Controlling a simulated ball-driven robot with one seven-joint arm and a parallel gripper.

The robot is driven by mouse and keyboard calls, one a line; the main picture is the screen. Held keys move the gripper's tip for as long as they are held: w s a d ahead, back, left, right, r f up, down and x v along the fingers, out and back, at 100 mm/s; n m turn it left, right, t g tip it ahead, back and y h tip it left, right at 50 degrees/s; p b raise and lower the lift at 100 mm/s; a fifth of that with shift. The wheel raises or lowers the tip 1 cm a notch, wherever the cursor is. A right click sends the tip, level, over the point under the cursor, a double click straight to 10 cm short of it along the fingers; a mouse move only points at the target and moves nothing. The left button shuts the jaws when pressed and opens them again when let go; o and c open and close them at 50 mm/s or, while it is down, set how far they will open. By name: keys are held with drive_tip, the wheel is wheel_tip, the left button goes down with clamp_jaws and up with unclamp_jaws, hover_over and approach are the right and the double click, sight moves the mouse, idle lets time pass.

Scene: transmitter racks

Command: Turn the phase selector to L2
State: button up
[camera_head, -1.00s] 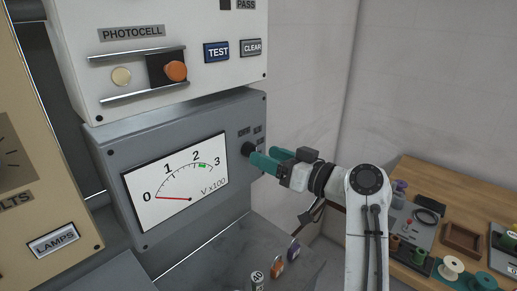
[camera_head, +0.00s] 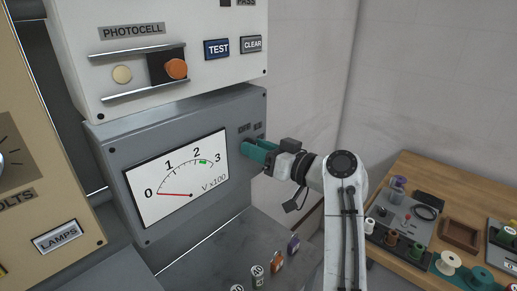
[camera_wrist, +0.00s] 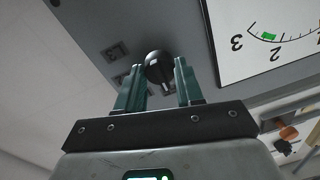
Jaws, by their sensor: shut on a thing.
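The phase selector is a round black knob (camera_wrist: 159,66) on the grey meter panel (camera_head: 120,150), right of the dial. In the wrist view it sits between the two teal fingers of my gripper (camera_wrist: 160,82), which is shut on it. A pale pointer mark shows on the knob. In the head view my gripper (camera_head: 254,150) reaches the panel from the right and hides the knob. The voltmeter (camera_head: 178,180) needle rests at 0.
Above is a white photocell panel (camera_head: 90,70) with TEST (camera_head: 216,49) and CLEAR (camera_head: 251,44) buttons. A tan panel (camera_head: 60,150) is at left. Several small fuse-like parts (camera_head: 277,261) stand on a grey surface below. A wooden bench (camera_head: 420,170) is at right.

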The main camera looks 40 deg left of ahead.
drive_tip(key=c, duration=0.4)
drive_tip(key=shift+m, duration=0.3)
drive_tip(key=shift+f+m+t+y+p, duration=0.15)
drive_tip(key=shift+m+p, duration=0.85)
drive_tip(key=shift+m, duration=1.95)
drive_tip(key=shift+m+t+y+p, duration=0.2)
drive_tip(key=shift+m+p, duration=0.85)
drive_tip(key=shift+m, duration=1.85)
drive_tip(key=shift+f+m+t+h+p, duration=0.2)
drive_tip(key=shift+m+p, duration=0.8)
drive_tip(key=shift+m, duration=1.95)
drive_tip(key=shift+r+m, duration=0.1)
drive_tip(key=shift+m, duration=0.2)
drive_tip(key=o, duration=1.1)
drive_tip(key=shift+c, duration=0.2)
